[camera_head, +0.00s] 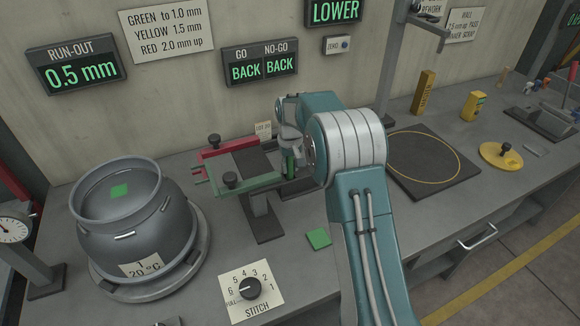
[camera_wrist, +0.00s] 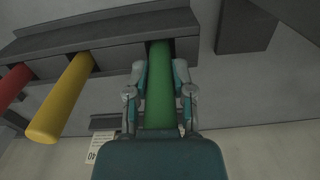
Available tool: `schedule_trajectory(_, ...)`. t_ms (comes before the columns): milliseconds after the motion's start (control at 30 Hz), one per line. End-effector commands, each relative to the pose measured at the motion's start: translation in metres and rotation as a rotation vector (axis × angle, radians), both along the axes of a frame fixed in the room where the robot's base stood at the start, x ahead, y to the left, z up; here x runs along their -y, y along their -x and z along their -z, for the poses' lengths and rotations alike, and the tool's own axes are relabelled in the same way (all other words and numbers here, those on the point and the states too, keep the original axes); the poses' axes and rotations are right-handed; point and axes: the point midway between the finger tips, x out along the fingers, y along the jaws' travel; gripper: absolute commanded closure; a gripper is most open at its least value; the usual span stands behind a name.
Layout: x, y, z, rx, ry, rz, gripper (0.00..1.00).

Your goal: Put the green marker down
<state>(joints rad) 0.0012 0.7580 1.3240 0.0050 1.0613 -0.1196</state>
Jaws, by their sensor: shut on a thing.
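The green marker (camera_wrist: 161,108) is a plain green rod between the two fingers of my gripper (camera_wrist: 160,72) in the wrist view. My gripper is shut on it. The marker's far end meets a dark grey rack (camera_wrist: 105,32), at a gap beside the yellow marker. I cannot tell how deeply it sits there. A yellow marker (camera_wrist: 62,98) and a red marker (camera_wrist: 14,86) stand in the same rack, to the left. In the head view my arm hides most of the gripper, and a bit of the green marker (camera_head: 290,160) shows beside it.
A grey pot-like cylinder (camera_head: 130,228) stands on a round base at left. A stand with red and green gauges (camera_head: 240,165) is left of my gripper. A green square (camera_head: 318,239) and a stitch dial (camera_head: 250,289) lie in front. A dark mat (camera_head: 455,185) is at right.

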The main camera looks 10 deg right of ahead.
Motion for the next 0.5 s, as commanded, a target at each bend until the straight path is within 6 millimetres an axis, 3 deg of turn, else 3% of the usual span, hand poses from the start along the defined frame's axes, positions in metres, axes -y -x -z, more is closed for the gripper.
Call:
schedule_trajectory(333,-0.0002,0.0,0.0035,0.0,0.0,0.0,1.0)
schedule_trajectory(367,-0.0002,-0.0001,0.0034,0.0,0.0,0.0,0.6)
schedule_trajectory(400,-0.0002,-0.0001,0.0033,0.0,0.0,0.0,0.42)
schedule_trajectory(433,-0.0002,-0.0001,0.0033,0.0,0.0,0.0,0.35)
schedule_trajectory(500,-0.0002,0.0,0.0033,0.0,0.0,0.0,0.35)
